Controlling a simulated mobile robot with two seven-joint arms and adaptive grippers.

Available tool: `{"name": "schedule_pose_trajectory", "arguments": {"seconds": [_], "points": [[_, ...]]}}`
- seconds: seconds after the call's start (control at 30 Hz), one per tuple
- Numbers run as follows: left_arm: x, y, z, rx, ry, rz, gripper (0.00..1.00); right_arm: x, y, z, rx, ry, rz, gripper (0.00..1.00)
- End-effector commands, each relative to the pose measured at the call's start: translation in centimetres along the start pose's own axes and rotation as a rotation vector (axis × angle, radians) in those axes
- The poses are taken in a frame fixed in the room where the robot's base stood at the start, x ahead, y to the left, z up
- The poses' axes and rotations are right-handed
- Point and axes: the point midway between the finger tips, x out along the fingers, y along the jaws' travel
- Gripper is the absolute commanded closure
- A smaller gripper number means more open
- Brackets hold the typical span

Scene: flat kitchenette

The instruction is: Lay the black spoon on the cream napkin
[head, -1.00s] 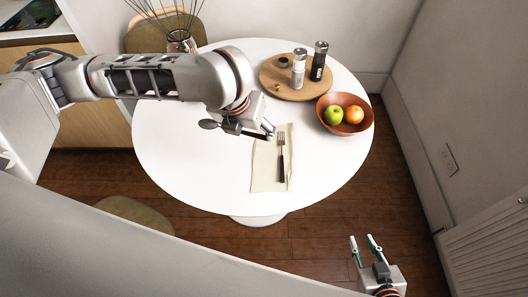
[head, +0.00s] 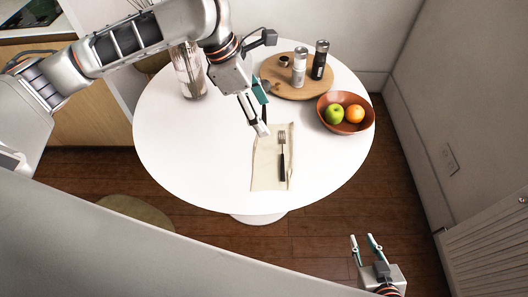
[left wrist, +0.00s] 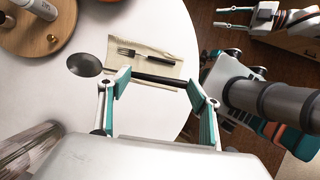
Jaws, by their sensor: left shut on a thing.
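The black spoon shows best in the left wrist view (left wrist: 84,65), its round bowl on the left and its dark handle running right between my left fingertips. My left gripper (head: 260,126) is shut on the spoon's handle, near the upper left part of the cream napkin (head: 266,172). In the head view the gripper hides most of the spoon. I cannot tell its height above the table. The napkin lies flat and bears a dark-handled fork (head: 282,155). My right gripper (head: 363,242) is open and empty, low at the right, off the table.
A round wooden board (head: 292,90) with a white shaker (head: 299,70) and a dark shaker (head: 319,62) stands at the back. An orange-brown bowl (head: 329,101) holds a green apple and an orange. A glass vase (head: 188,72) stands back left. The table's left side is clear.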

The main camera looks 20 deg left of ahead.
Motion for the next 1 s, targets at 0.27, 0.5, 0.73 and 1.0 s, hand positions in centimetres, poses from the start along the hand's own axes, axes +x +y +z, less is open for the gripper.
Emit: {"name": "schedule_pose_trajectory", "arguments": {"seconds": [0.27,0.5,0.73,1.0], "points": [[5.6,-0.3,-2.4,0.002,0.002,-0.011,0.58,0.5,-0.1,0.8,0.001,-0.001,0.0,0.74],[10.9,-0.3,-4.6,0.002,0.002,-0.01,0.58,0.9,-0.3,1.5,0.001,-0.003,-0.001,0.74],[14.0,-0.1,-5.8,0.004,0.001,-0.005,0.58,1.1,-0.3,1.8,0.002,-0.003,-0.001,0.74],[15.8,-0.2,-6.6,0.003,0.002,-0.006,0.58,1.2,-0.4,2.0,0.002,-0.003,-0.002,0.74]]}}
